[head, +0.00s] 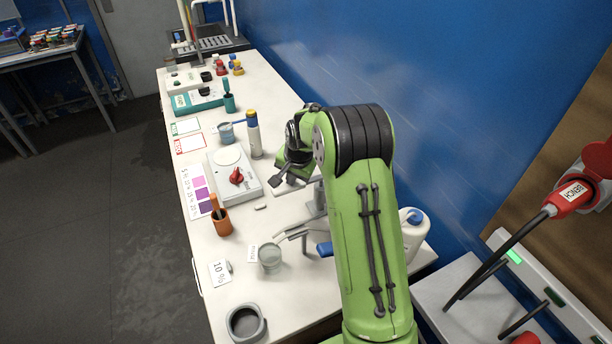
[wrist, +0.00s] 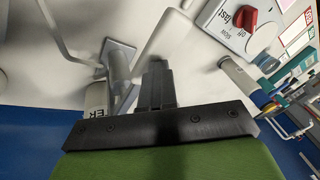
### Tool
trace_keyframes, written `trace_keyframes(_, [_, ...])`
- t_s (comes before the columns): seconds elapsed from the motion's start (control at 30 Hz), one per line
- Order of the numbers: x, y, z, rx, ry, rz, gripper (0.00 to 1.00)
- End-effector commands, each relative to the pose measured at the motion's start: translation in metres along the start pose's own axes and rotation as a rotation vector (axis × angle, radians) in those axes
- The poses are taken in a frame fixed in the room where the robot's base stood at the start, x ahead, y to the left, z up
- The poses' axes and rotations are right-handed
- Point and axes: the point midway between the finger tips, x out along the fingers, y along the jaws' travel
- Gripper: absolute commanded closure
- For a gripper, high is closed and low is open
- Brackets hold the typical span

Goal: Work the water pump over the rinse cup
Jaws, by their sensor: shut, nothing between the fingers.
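The rinse cup (head: 270,259) is a small greyish cup near the front of the bench, beside a small label card. A grey pump-like fixture (head: 292,232) stands just behind and right of it, with its spout reaching toward the cup. A blue part (head: 325,249) shows beside it, partly behind my arm. In the wrist view a grey post on a plate (wrist: 118,66) stands left of my fingers, probably the same fixture. My gripper (head: 277,191) is shut and empty, above the bench behind the fixture. It also shows in the wrist view (wrist: 157,68). My arm hides part of the fixture.
A white stirrer with a red knob (head: 236,175) stands to the left of my gripper. A tall bottle (head: 253,135) is behind it. A white bottle with a blue cap (head: 414,230) stands right of my arm. A grey pot (head: 246,323) is at the front edge.

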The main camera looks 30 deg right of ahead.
Motion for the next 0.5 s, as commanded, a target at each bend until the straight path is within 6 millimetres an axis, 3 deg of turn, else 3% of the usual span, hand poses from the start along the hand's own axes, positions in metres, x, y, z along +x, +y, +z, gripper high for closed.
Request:
trace_keyframes(0.03, [0.012, 0.004, 0.003, 0.003, 0.001, 0.004, 1.00])
trace_keyframes(0.13, [0.018, 0.005, 0.004, 0.003, 0.002, 0.003, 1.00])
trace_keyframes(0.27, [0.005, 0.003, 0.000, 0.004, 0.003, 0.003, 1.00])
trace_keyframes(0.5, [-0.036, -0.005, -0.014, 0.004, 0.004, 0.003, 1.00])
